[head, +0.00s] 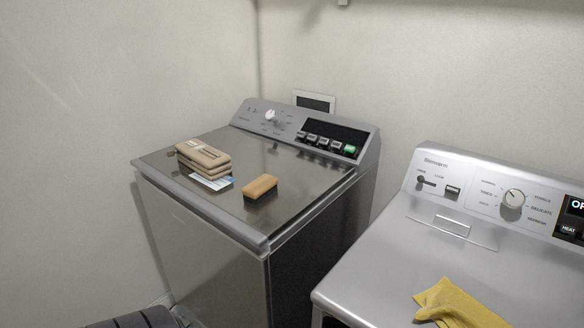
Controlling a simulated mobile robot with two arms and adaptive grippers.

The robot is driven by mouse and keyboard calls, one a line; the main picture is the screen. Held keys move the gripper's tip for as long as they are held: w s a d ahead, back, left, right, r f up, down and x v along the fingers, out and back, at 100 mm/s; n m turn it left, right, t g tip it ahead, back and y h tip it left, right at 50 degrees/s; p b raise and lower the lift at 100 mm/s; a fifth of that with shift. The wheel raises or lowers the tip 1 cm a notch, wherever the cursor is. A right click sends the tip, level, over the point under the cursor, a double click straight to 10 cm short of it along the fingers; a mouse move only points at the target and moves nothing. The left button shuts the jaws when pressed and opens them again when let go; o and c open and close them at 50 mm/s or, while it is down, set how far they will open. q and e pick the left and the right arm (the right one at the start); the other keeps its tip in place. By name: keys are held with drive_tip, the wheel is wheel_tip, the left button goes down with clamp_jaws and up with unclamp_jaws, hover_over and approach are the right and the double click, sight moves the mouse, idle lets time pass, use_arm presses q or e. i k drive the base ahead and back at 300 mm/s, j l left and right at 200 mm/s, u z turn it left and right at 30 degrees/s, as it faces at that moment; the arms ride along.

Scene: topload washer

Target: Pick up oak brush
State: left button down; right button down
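The oak brush (261,187) lies on the lid of the topload washer (302,176), near the front right part of the lid. It has a light brown wooden block on top and a dark underside against the lid. Nothing covers it. Neither of my grippers shows in the head view.
A stack of tan packages (203,157) and a blue-white card (211,181) lie left of the brush. A second machine (390,262) stands at the right with a yellow glove (456,304) on top. A dark ribbed object (135,319) is at the bottom left.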

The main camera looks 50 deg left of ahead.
sight(254, 192)
drive_tip(key=u, duration=1.8)
